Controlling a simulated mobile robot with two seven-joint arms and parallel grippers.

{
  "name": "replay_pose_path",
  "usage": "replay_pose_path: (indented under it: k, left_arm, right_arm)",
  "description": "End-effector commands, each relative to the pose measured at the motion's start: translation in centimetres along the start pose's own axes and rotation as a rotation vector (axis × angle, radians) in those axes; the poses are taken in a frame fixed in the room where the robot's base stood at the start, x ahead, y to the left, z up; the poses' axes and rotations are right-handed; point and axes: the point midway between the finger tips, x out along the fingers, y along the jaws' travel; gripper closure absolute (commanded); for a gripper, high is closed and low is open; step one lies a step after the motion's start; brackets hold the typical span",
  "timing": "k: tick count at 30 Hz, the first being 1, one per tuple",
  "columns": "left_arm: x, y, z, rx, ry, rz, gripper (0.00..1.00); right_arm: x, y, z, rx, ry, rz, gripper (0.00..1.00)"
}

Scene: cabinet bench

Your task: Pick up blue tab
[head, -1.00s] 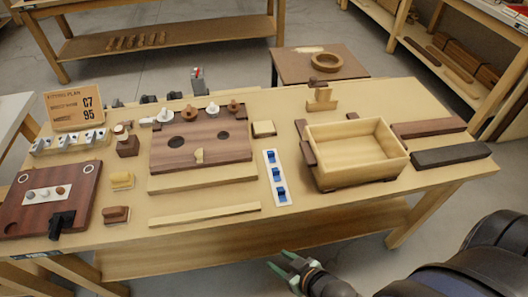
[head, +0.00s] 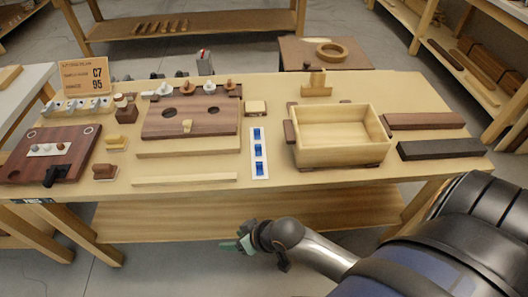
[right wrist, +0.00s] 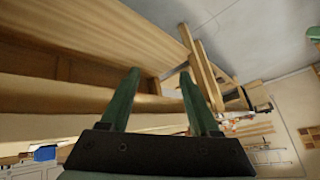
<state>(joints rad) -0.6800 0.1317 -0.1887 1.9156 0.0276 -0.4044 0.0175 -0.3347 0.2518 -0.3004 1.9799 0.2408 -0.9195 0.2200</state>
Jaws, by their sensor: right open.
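Several blue tabs sit in a column on a white strip (head: 259,174) on the bench, left of the wooden box. The far blue tab (head: 258,134), the middle blue tab (head: 259,150) and the near blue tab (head: 260,168) all show in the head view. My right gripper (head: 232,246) is below and in front of the bench's front edge, well apart from the tabs. Its two green fingers (right wrist: 160,100) are spread and empty in the right wrist view. A small blue patch (right wrist: 45,153) shows at that view's lower left. My left gripper is not in view.
A light wooden box (head: 340,155) with dark handles stands right of the strip. A dark board with holes (head: 190,117) and a pale bar (head: 181,181) lie to the left. The bench front edge (head: 300,184) lies between my right gripper and the tabs.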

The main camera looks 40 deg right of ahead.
Motion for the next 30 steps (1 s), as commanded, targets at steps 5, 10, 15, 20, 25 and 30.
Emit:
replay_pose_path:
  k: [5, 10, 15, 20, 25, 30]
  left_arm:
    - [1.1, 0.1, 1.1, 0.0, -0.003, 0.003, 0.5]
    - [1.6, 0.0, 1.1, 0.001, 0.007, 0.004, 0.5]
    - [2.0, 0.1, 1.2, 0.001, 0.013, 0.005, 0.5]
    - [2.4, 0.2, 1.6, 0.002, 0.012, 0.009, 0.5]
    - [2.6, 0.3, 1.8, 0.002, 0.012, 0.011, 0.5]
    - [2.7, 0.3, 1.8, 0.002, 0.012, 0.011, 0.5]
  right_arm:
    - [1.1, -0.6, -4.4, 0.044, -0.15, -0.041, 0.38]
    - [0.6, 0.8, -8.2, 0.109, -0.284, 0.003, 0.38]
    - [-1.6, 3.9, -12.0, 0.202, -0.393, 0.117, 0.38]
    - [-5.2, 7.3, -15.7, 0.322, -0.462, 0.254, 0.38]
    - [-9.9, 10.6, -19.3, 0.485, -0.498, 0.383, 0.38]
    - [-12.9, 12.3, -21.2, 0.604, -0.507, 0.444, 0.38]
